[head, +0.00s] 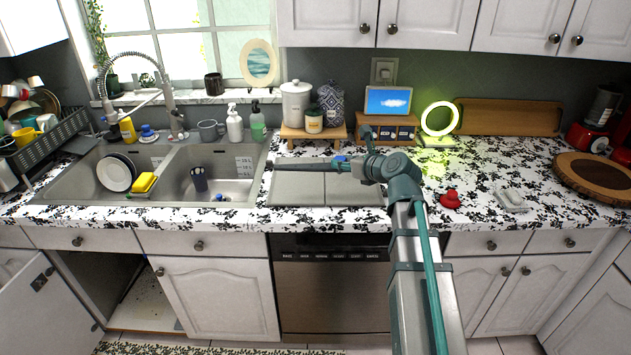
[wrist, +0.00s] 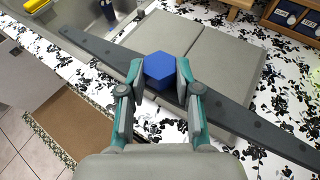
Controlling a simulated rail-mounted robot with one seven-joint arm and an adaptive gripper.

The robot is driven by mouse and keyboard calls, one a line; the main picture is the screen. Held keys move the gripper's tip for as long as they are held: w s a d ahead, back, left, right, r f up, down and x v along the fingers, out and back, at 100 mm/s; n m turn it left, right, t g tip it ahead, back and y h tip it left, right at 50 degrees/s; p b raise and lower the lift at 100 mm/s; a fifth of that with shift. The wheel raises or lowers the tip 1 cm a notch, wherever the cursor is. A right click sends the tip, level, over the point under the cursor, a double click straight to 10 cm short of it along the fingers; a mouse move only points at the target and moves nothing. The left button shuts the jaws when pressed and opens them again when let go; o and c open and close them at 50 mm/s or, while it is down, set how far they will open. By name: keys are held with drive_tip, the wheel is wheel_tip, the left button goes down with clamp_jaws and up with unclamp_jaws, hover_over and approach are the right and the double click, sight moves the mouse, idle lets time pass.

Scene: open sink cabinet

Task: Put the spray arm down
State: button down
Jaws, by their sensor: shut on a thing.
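The spray arm is a long dark grey bar (wrist: 232,108) with a blue hexagonal hub (wrist: 160,66), in the wrist view. My gripper (wrist: 160,78) is shut on it, with one finger on each side of the hub. In the head view the bar (head: 303,165) points left from my gripper (head: 352,166), over the grey two-panel mat (head: 298,186) on the counter. In that view my arm hides the bar's right part. I cannot tell whether the bar touches the mat or hangs just above it.
The double sink (head: 215,165) lies to the left, holding plates (head: 116,173) and a yellow sponge (head: 143,182). A small wooden shelf (head: 388,127) and a glowing ring lamp (head: 440,118) stand behind. A red object (head: 450,199) lies right of my arm. The right counter has free room.

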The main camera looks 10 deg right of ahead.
drive_tip(key=w+f+p, duration=0.1)
drive_tip(key=w+f, duration=0.2)
drive_tip(key=w, duration=0.1)
drive_tip(key=w+f, duration=0.3)
drive_tip(key=w, duration=0.2)
drive_tip(key=w+f+p, duration=0.1)
drive_tip(key=w+f, duration=0.2)
drive_tip(key=w, duration=0.1)
drive_tip(key=shift+w+d+f+p, duration=0.25)
drive_tip(key=shift+f+p, duration=0.05)
drive_tip(key=shift+p, duration=0.05)
drive_tip(key=shift+f+p, duration=0.5)
drive_tip(key=shift+f, duration=1.1)
drive_tip(key=shift+f, duration=0.1)
drive_tip(key=c, duration=0.8)
unclamp_jaws()
drive_tip(key=shift+r, duration=0.2)
drive_tip(key=b+v, duration=0.2)
drive_tip(key=v, duration=1)
drive_tip(key=shift+s, duration=0.1)
